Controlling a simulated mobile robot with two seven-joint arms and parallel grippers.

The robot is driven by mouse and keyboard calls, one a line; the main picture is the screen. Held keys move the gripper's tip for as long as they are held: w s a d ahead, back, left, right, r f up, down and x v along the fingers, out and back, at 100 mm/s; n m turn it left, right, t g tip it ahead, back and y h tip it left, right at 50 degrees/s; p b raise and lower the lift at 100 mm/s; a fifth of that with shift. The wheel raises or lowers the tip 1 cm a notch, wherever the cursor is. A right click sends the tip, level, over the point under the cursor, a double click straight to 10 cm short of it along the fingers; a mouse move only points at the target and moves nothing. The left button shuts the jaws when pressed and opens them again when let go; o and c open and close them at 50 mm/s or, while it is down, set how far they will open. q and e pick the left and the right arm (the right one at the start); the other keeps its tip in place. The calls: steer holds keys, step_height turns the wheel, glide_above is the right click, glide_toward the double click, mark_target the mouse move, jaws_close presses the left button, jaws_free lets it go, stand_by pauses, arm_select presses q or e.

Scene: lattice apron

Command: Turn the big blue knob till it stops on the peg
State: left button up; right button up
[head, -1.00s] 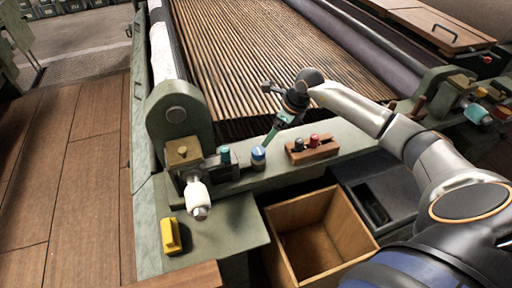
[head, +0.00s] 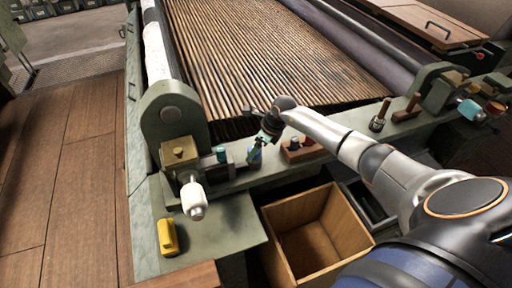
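The big blue knob (head: 254,157) sits on the green machine ledge, right of a smaller teal knob (head: 221,154). My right gripper (head: 257,152) reaches down over the blue knob from above and hides most of it. Its fingertips are at the knob, but whether they are closed on it is too small to tell. I cannot make out the stop peg beside the knob. My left gripper is out of view.
A wooden block (head: 301,154) with small knobs stands just right of the gripper. A white-handled crank (head: 194,198) and a yellow part (head: 167,237) are at the left front. An open wooden box (head: 316,246) is below the ledge. Slatted lattice (head: 250,50) lies behind.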

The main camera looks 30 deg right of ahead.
steer(key=c, duration=1.3)
steer(key=shift+c, duration=0.2)
